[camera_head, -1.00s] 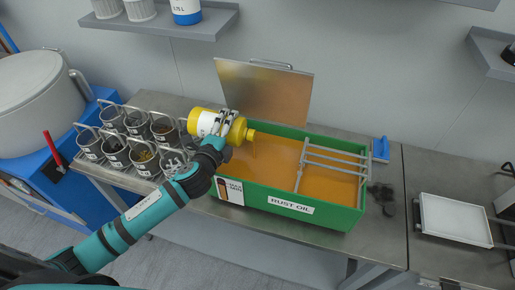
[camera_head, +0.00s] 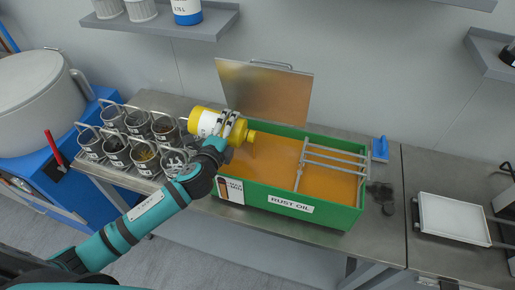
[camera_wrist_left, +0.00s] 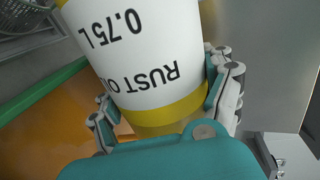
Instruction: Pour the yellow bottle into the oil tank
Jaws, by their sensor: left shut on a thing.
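The yellow bottle (camera_head: 206,121) has a white label and lies tilted on its side, its mouth to the right over the oil tank's left end. A thin stream of oil seems to run from its mouth into the tank. My left gripper (camera_head: 231,125) is shut around the bottle. In the left wrist view the bottle's label (camera_wrist_left: 150,60) reads "RUST O…" and "0.75 L" between the fingers. The green oil tank (camera_head: 318,215), labelled "RUST OIL", holds orange-brown liquid. Its metal lid (camera_head: 265,92) stands open at the back. My right gripper is not in view.
Several metal baskets (camera_head: 117,153) stand left of the tank. A metal rack (camera_head: 335,160) sits over the tank's right part. A blue object (camera_head: 381,149), dark gloves or rags (camera_head: 383,195) and a white tray (camera_head: 452,217) lie to the right. A shelf (camera_head: 160,22) hangs above.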

